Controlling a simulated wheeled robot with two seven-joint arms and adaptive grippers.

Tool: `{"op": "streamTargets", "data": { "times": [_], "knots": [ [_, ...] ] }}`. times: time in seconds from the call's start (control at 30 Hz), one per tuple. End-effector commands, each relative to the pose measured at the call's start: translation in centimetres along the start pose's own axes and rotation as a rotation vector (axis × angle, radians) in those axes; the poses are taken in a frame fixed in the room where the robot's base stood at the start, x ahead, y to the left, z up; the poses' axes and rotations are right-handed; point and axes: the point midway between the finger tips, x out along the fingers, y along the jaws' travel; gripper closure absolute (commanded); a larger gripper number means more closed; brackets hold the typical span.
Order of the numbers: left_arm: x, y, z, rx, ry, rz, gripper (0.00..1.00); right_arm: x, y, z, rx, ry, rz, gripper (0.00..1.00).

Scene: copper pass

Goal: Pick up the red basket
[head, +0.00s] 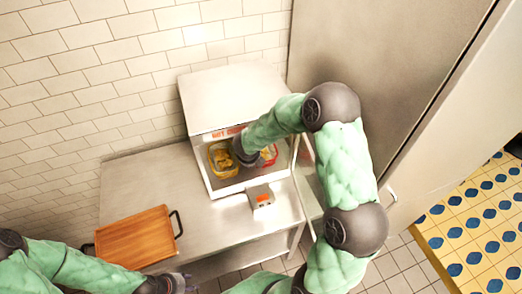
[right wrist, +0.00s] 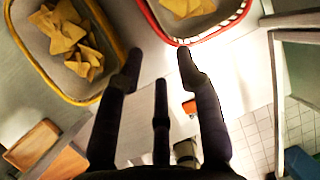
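The red basket (head: 269,155) stands inside the open heated cabinet, on its right side, partly hidden by my right arm in the head view. In the right wrist view the red basket (right wrist: 208,37) shows its red rim, pale lining and some chips. My right gripper (right wrist: 159,62) is open, with nothing between its fingers. Its right fingertip is at the red rim; I cannot tell whether they touch. In the head view its fingers are hidden in the cabinet. My left gripper (head: 178,284) is low at the bottom edge, too unclear to judge.
A yellow basket (head: 223,159) of chips stands left of the red one. The cabinet (head: 225,97) has a "HOT" sign above its opening. A small grey device (head: 261,198) with an orange display stands in front. A wooden tray (head: 135,238) with dark handles lies at the counter's left.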

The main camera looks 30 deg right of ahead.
Motion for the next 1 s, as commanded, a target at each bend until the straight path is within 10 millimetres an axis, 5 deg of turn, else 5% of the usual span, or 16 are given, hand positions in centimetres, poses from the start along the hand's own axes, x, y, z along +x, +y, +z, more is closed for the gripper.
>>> {"op": "streamTargets", "data": {
  "times": [0.4,0.73,0.87,1.0],
  "knots": [
    [0.6,-0.2,0.0,0.000,0.000,0.000,0.60,5.1,-0.3,-0.2,0.003,0.003,0.002,0.64],
    [0.6,-0.2,0.0,0.000,0.000,0.000,0.60,5.6,-0.3,-0.1,0.004,0.001,0.003,0.64],
    [0.6,-0.2,0.0,0.000,0.000,0.000,0.60,5.6,-0.3,-0.1,0.004,0.001,0.003,1.00],
    [0.6,-0.2,-0.1,0.000,0.000,0.000,0.60,5.6,-0.3,-0.2,0.004,0.001,0.003,1.00]
  ]
}}
